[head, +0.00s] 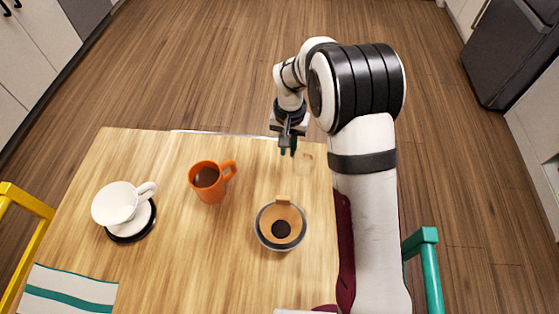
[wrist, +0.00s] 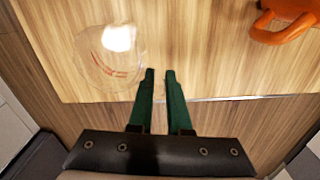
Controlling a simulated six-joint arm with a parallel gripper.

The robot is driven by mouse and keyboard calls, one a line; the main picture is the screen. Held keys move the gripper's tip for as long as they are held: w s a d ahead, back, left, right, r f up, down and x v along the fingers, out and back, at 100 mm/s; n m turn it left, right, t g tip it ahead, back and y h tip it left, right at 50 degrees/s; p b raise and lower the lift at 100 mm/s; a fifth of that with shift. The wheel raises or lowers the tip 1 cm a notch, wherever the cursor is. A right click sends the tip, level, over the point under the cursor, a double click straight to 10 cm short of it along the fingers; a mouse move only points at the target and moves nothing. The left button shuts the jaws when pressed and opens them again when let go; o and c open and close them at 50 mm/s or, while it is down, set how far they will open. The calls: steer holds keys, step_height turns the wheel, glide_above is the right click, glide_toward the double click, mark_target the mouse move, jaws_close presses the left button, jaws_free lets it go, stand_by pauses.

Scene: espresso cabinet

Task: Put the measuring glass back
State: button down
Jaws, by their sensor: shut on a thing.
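The measuring glass (head: 305,162) is clear and faint, near the far right part of the wooden table. In the wrist view the glass (wrist: 108,62) shows red markings and lies to the left of the green fingertips. My gripper (head: 288,148) is shut on the glass at its side, with a narrow gap between the fingers (wrist: 160,74). The exact contact is hard to see because the glass is transparent. I cannot tell whether the glass touches the table.
An orange mug (head: 209,180) with dark liquid stands left of my gripper. A striped cloth (head: 68,290) lies front left.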

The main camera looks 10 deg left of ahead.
mark_target(276, 166)
steer(key=a, duration=0.1)
steer(key=a+f, duration=0.1)
steer(key=shift+w+a+f, duration=0.25)
steer(key=shift+a+f, duration=0.15)
step_height(276, 166, down, 4)
steer(key=shift+a+f, duration=0.1)
steer(key=shift+a, duration=0.05)
steer(key=shift+f, duration=0.1)
steer(key=c, duration=0.9)
jaws_free()
steer(key=shift+o, duration=0.2)
